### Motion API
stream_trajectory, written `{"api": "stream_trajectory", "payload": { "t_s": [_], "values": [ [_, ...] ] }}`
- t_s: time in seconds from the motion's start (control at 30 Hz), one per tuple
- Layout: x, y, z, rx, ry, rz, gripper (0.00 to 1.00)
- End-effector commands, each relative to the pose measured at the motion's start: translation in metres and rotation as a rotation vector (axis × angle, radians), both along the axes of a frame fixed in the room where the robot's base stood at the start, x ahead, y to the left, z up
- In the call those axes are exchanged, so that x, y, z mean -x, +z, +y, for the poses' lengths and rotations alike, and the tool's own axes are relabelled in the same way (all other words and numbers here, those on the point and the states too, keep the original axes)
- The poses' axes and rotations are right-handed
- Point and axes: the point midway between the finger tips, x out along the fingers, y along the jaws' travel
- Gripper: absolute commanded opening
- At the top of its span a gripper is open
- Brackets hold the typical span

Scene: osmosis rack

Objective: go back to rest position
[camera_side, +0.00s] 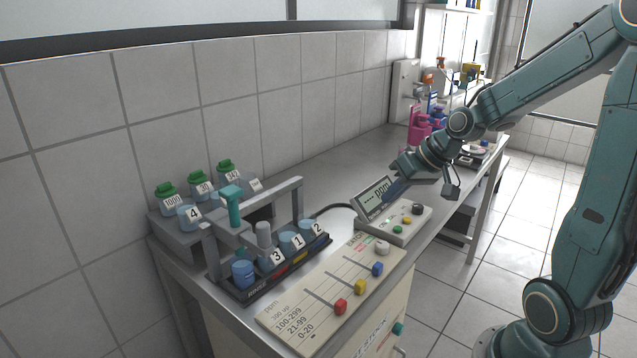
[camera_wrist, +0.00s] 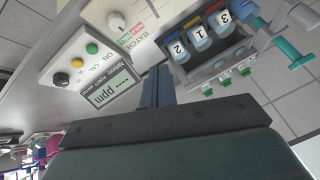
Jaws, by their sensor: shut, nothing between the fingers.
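My gripper (camera_side: 388,194) is in front of the ppm meter's display in the side view, at the end of my teal arm. In the wrist view my gripper (camera_wrist: 158,72) shows its two dark fingers together with no gap and nothing held. The ppm meter (camera_side: 404,226) stands on the bench with its screen tilted up; it also shows in the wrist view (camera_wrist: 62,62), left of the fingers. I cannot tell whether the fingers touch the meter.
The rack (camera_side: 260,292) holds numbered blue beakers under a grey handle bar. A panel (camera_side: 285,318) with red, yellow and blue sliders lies at the front edge. Green-capped bottles (camera_side: 200,184) stand behind on a stand, beside beaker 4 (camera_side: 190,216). Pink items (camera_side: 417,128) stand farther back. The middle bench is clear.

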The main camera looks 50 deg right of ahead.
Motion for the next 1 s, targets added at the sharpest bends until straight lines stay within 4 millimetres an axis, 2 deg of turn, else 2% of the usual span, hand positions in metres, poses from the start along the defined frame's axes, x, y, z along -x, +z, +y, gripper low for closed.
{"api": "stream_trajectory", "payload": {
  "t_s": [0.03,0.2,0.5,0.73,1.0],
  "values": [
    [0.004,0.007,0.012,0.024,0.028,0.006,0.0],
    [0.023,0.026,0.043,0.09,0.095,0.041,0.0],
    [0.068,0.053,0.086,0.192,0.184,0.078,0.0],
    [0.109,0.069,0.108,0.246,0.23,0.085,0.0],
    [0.146,0.077,0.119,0.272,0.258,0.084,0.0]
  ]
}}
